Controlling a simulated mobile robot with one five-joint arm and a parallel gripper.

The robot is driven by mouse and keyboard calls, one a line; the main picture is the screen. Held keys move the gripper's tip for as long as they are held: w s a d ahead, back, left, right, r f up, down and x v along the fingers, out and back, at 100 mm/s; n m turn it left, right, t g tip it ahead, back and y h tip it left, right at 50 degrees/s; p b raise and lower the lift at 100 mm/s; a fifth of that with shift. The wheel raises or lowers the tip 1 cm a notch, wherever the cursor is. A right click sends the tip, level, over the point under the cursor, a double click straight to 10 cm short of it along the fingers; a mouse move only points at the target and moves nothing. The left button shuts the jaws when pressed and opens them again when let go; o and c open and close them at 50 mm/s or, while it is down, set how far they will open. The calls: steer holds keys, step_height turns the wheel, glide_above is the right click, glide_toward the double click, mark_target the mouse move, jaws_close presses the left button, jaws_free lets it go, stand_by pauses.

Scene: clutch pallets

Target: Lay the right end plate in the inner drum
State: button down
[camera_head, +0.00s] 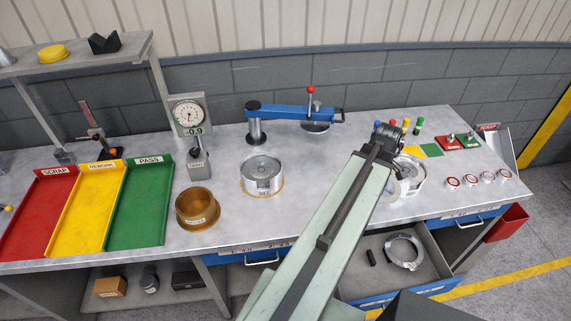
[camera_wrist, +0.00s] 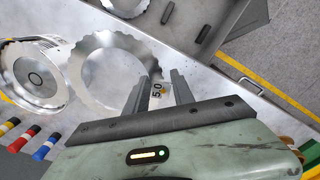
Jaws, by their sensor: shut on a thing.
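My gripper (camera_head: 386,142) is at the right-hand part of the bench. In the wrist view, its jaws (camera_wrist: 160,82) are closed on the edge of a thin, silver, toothed ring-shaped plate (camera_wrist: 148,64), apparently the end plate. A silver drum (camera_wrist: 35,80) with a disc inside stands beside the plate, on its left in that view. In the head view, this drum (camera_head: 413,172) is partly hidden behind my arm. Another silver drum (camera_head: 262,176) stands at mid-bench, with a disc in its top. The drum labels are too small to read.
A brass cup (camera_head: 197,208), a dial gauge (camera_head: 189,115) and a blue swing arm (camera_head: 285,112) stand on the bench. Red, yellow and green trays (camera_head: 138,205) lie left. Colored pegs (camera_head: 405,127) and round red-marked pieces (camera_head: 470,181) are right. An open drawer (camera_head: 438,285) holds a ring.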

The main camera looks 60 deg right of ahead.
steer(key=w+n, duration=0.7)
steer(key=w, duration=1.2)
steer(key=r+n+p, duration=0.1)
steer(key=n, duration=0.6)
glide_above(267, 182)
steer(key=shift+d+r, duration=0.1)
step_height(267, 182, down, 6)
steer(key=b, duration=0.5)
steer(key=shift+r+b, duration=0.15)
steer(key=shift+b, duration=0.2)
steer(key=shift+s, duration=0.1)
steer(key=c, duration=1)
jaws_free()
steer(key=shift+r, duration=0.1)
